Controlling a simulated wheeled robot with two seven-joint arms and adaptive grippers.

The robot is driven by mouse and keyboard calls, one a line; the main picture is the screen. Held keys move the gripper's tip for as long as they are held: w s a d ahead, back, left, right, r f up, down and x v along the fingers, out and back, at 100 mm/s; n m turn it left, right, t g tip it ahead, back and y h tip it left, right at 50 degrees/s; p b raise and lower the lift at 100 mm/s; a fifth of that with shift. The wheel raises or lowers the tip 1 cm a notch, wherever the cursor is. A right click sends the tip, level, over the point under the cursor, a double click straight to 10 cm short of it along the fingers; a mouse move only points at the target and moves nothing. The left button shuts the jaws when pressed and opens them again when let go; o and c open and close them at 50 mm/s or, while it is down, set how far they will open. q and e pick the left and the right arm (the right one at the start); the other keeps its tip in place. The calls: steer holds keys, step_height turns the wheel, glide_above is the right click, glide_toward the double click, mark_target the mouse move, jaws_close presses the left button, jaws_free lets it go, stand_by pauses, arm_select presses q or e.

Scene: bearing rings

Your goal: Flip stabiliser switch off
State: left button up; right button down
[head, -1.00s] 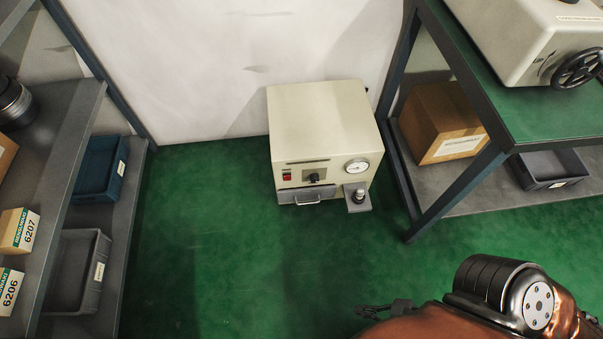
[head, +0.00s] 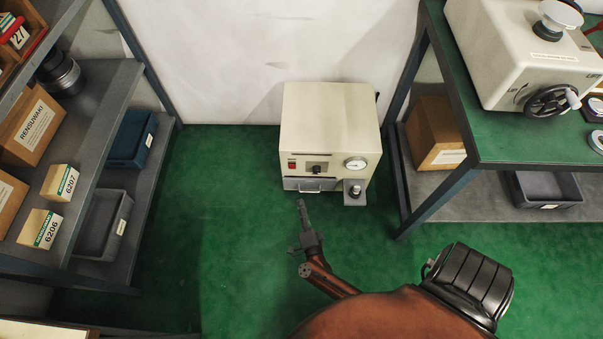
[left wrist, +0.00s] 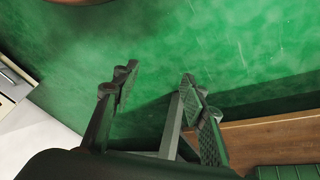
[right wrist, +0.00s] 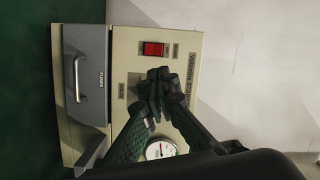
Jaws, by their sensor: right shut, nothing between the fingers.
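The voltage stabiliser (head: 330,120) is a cream box on the green floor by the white wall. Its red switch (head: 292,164) is on the upper left of the front panel; in the right wrist view the red switch (right wrist: 153,49) shows clearly, near a panel label. My right gripper (head: 301,204) is shut and empty, in front of the box and below the switch in the head view. In the right wrist view its fingertips (right wrist: 158,78) appear just below the switch, with no clear contact, and hide part of the panel. My left gripper (left wrist: 155,75) is open and empty above the floor.
A grey fuse drawer (head: 310,184) with a handle and a round gauge (head: 355,163) are on the box front. A shelf with cartons (head: 60,182) stands left. A green-topped bench (head: 500,146) stands right. The floor between is clear.

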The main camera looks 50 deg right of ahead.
mark_target(293, 166)
arm_select(q)
steer(key=shift+g, duration=0.9)
steer(key=s+r, duration=0.1)
steer(key=r+p, duration=0.1)
steer(key=r, duration=0.1)
steer(key=s+r, duration=0.1)
steer(key=shift+s+a+r, duration=0.15)
steer(key=shift+s+r, duration=0.1)
steer(key=shift+s, duration=0.05)
arm_select(e)
steer(key=w+m+g, duration=0.1)
steer(key=m, duration=0.1)
steer(key=w+a+m+g+h, duration=0.1)
steer(key=m, duration=0.1)
steer(key=w+a+m+g+h, duration=0.1)
steer(key=m+g, duration=0.1)
steer(key=m, duration=0.1)
steer(key=shift+w+r, duration=0.2)
steer(key=shift+w, duration=0.2)
steer(key=shift+d, duration=0.1)
